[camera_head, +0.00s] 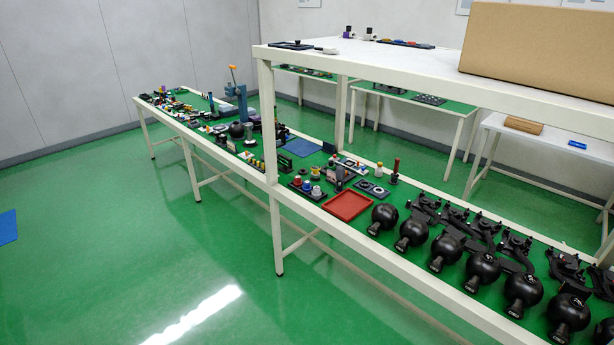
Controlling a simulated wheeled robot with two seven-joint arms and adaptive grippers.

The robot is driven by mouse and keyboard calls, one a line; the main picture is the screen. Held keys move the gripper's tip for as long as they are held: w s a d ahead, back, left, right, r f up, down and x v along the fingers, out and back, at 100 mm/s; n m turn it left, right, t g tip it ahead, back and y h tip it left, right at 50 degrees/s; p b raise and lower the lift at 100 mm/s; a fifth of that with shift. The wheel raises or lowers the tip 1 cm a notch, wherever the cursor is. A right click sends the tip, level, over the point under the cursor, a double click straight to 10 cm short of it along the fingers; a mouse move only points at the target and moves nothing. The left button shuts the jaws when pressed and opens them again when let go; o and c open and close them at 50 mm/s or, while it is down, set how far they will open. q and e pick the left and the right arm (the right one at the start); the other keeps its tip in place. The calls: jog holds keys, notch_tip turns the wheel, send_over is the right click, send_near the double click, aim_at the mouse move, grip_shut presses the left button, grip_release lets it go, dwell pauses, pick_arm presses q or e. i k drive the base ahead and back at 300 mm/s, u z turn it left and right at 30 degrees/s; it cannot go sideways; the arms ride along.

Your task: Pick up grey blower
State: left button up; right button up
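No grey blower can be made out for certain in the head view. A dark rounded object (237,130) stands among small parts on the far stretch of the long green-topped bench (290,203), but it is too small to identify. A grey-black upright piece (337,175) stands beside small white, yellow and red parts (309,189) near the middle of the bench. Neither of my grippers is in view.
Several black ball-shaped camera units (445,250) and black brackets (455,216) fill the bench's right part. A red tray (347,205) lies left of them. A white upper shelf (400,62) carries a cardboard box (540,50).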

aim_at(340, 174)
jog(key=u, duration=0.8)
jog(key=i, duration=1.05)
jog(key=u, duration=0.55)
jog(key=i, duration=1.05)
jog(key=z, duration=1)
jog(key=i, duration=0.85)
jog(key=z, duration=0.75)
